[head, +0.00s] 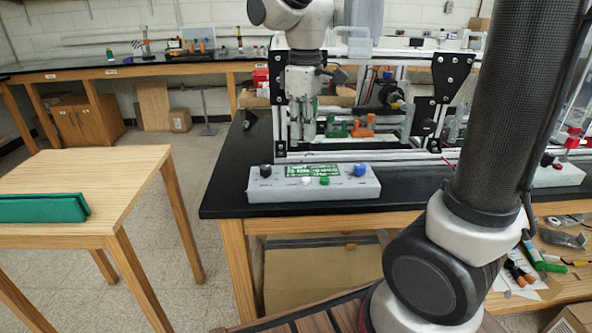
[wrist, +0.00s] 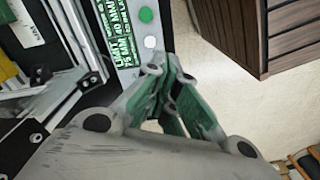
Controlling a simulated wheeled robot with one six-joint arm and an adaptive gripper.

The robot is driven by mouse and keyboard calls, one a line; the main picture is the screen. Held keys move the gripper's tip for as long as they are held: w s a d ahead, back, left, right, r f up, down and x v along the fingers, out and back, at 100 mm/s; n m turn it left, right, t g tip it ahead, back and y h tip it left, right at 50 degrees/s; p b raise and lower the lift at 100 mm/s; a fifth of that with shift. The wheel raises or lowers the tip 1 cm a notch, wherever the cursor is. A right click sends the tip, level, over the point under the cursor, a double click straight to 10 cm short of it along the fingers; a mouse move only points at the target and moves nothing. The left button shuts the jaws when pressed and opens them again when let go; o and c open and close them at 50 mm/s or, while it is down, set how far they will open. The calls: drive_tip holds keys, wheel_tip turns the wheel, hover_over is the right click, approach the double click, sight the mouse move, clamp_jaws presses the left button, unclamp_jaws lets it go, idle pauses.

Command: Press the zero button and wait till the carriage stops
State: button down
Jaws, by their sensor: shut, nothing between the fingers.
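A light grey control box (head: 345,190) lies at the front edge of the black bench. It has a green display (head: 311,170), a white button (head: 306,181), a green button (head: 324,180), a black knob (head: 266,171) and a blue knob (head: 360,170). I cannot read which button is zero. My gripper (head: 303,136) points down, shut and empty, above and apparently behind the box. In the wrist view its tips (wrist: 168,72) appear just beside the white button (wrist: 150,42); the green button (wrist: 146,15) is farther off. Contact does not show. I cannot single out the carriage.
The white extrusion frame (head: 345,157) with black brackets (head: 452,76) stands just behind the box. Orange and green parts (head: 363,127) sit inside it. A second box with a red knob (head: 571,142) is at right. A wooden table (head: 90,180) stands left, across open floor.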

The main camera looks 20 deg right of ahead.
sight(296, 184)
drive_tip(key=shift+w+a+r+n, duration=0.2)
drive_tip(key=shift+w+r+n, duration=0.2)
drive_tip(key=shift+n, duration=0.45)
drive_tip(key=shift+w+a+r+n, duration=0.15)
drive_tip(key=shift+w+r+n, duration=0.2)
drive_tip(key=shift+n, duration=0.55)
drive_tip(key=shift+w+a+r+n, duration=0.2)
drive_tip(key=shift+w+r+n, duration=0.2)
drive_tip(key=shift+n, duration=0.45)
drive_tip(key=shift+f, duration=0.1)
wheel_tip(296, 184, down, 14)
drive_tip(key=shift+r, duration=0.1)
